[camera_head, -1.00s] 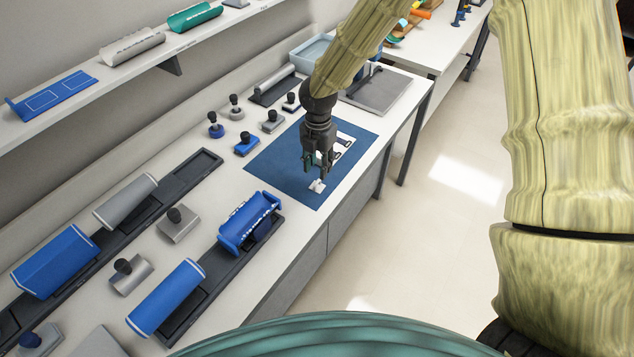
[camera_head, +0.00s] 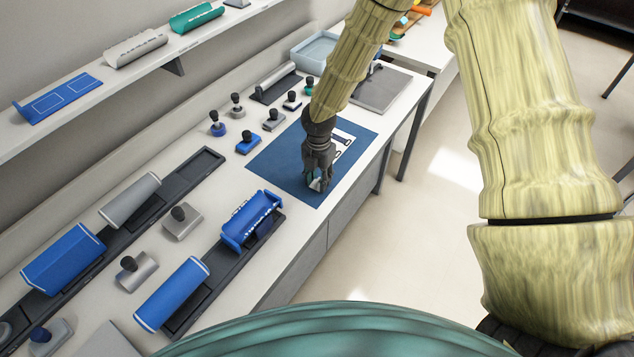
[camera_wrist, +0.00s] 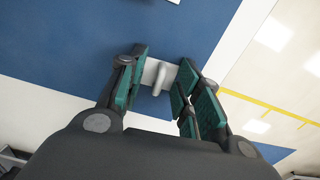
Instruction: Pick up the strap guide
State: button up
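The strap guide (camera_wrist: 152,74) is a small light grey piece with a raised rounded part, lying on the blue mat (camera_wrist: 60,45). In the wrist view it sits between the tips of my gripper (camera_wrist: 160,82). The fingers stand apart on its left and right; the right pads look very near its edge, and I cannot tell whether they touch. In the head view my gripper (camera_head: 319,183) is low over the near part of the blue mat (camera_head: 277,162), and it hides most of the guide.
A white sheet with dark shapes (camera_head: 345,142) lies on the mat behind my gripper. Several dark-knobbed blocks stand to the left. A blue roller-like part (camera_head: 250,220) sits on a dark rail in front. The bench's right edge is close to the mat.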

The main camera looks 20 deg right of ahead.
grip_shut()
jog(key=shift+r, duration=0.1)
